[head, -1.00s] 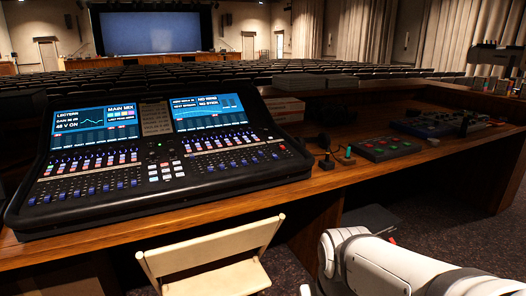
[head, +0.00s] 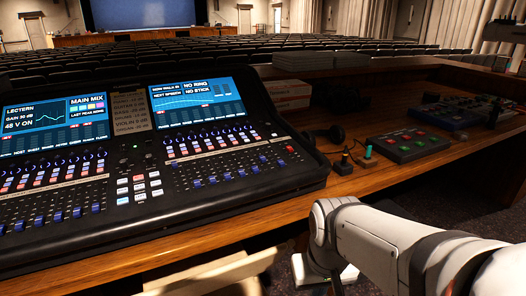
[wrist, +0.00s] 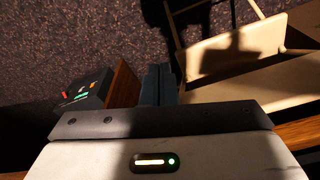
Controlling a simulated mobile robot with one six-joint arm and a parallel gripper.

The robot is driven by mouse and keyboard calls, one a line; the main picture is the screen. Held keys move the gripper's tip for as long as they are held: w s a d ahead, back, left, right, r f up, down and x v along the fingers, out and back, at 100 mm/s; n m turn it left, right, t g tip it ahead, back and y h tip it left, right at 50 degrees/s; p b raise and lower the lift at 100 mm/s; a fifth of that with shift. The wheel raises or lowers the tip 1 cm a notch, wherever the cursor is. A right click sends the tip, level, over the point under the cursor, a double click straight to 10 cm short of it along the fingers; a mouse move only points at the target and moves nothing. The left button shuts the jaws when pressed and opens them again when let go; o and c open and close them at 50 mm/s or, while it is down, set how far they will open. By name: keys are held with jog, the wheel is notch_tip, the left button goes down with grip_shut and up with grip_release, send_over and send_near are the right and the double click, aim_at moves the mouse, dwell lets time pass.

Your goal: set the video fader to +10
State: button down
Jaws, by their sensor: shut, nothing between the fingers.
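In the head view my arm covers the lower right, and the fingers cannot be made out there.
A beige folding chair (wrist: 232,75) stands near the gripper, in front of the desk. A dark box with red and green marks (wrist: 82,98) is left of the fingers. A button panel (head: 411,145), small plugs (head: 368,158) and headphones (head: 333,133) lie right of the console.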

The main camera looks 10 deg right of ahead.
jog(key=w+d+r+m+t+h+p, duration=0.1)
jog(key=w+d+r+m+t+p, duration=0.15)
jog(key=w+r+m+p, duration=0.3)
jog(key=w+d+r+m+t+h+p, duration=0.1)
jog(key=w+d+r+m+t+p, duration=0.15)
jog(key=w+r+p, duration=0.4)
jog(key=m+t+y+p, duration=0.3)
jog(key=m+y+p, duration=0.25)
jog(key=p, duration=1.05)
send_near(281, 163)
jog(key=s+d+r, duration=0.1)
jog(key=s, duration=0.3)
jog(key=shift+w+d+r+m+b, duration=0.1)
jog(key=shift+w+r+m+b, duration=0.05)
jog(key=shift+m+b, duration=0.2)
jog(key=b+x, duration=0.1)
jog(key=x, duration=0.9)
jog(key=shift+w+d+b, duration=0.1)
jog(key=shift+b, duration=0.25)
